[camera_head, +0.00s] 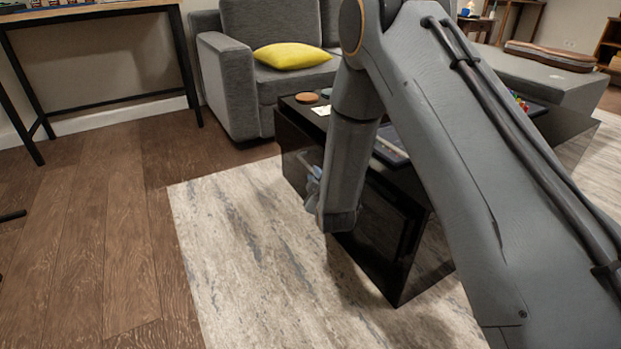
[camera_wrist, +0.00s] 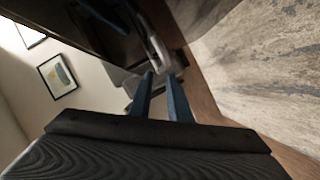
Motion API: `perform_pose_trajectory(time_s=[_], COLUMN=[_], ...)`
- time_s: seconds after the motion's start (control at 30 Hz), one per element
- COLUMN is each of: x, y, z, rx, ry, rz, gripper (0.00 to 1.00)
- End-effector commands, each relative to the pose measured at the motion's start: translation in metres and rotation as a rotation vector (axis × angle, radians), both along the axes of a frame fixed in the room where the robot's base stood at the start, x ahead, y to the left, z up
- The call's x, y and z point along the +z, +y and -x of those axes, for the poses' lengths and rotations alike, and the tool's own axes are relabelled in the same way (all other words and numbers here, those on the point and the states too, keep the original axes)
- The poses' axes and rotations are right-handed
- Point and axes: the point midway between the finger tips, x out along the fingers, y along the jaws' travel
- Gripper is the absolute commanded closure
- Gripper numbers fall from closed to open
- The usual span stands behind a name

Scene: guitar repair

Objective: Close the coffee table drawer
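The black, glossy coffee table (camera_head: 562,124) stands on the rug behind my arm in the head view. Its near side shows a dark front (camera_head: 385,228), partly hidden by my arm; I cannot tell how far the drawer stands out. My gripper (camera_head: 313,188) is low beside the table's near left side, mostly behind my wrist. In the wrist view its two blue fingers (camera_wrist: 160,74) are apart, with nothing seen between them. A dark table surface (camera_wrist: 108,32) lies above them there, with a pale bar-like shape (camera_wrist: 160,48) just beyond the tips. Contact cannot be made out.
A grey sofa (camera_head: 225,85) with a yellow cushion (camera_head: 291,56) stands behind the table. A round brown coaster (camera_head: 307,97) lies on the tabletop. The pale rug (camera_head: 235,240) and wooden floor (camera_head: 100,230) are clear on the left. A black-legged desk (camera_head: 100,12) stands at the back left.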

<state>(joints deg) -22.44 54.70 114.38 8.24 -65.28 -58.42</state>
Motion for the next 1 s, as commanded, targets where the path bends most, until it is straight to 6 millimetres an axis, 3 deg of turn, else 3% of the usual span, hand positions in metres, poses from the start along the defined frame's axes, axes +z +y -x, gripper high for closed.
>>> perform_pose_trajectory(time_s=[0.23, 0.7, 1.0], x=[-0.011, -0.025, -0.024], y=[0.004, 0.019, 0.021], z=[-0.012, -0.07, -0.076], rx=[0.005, 0.004, 0.004], ry=[-0.034, -0.031, -0.031], rz=[0.012, 0.011, 0.011], gripper=[0.83, 0.83, 0.83])
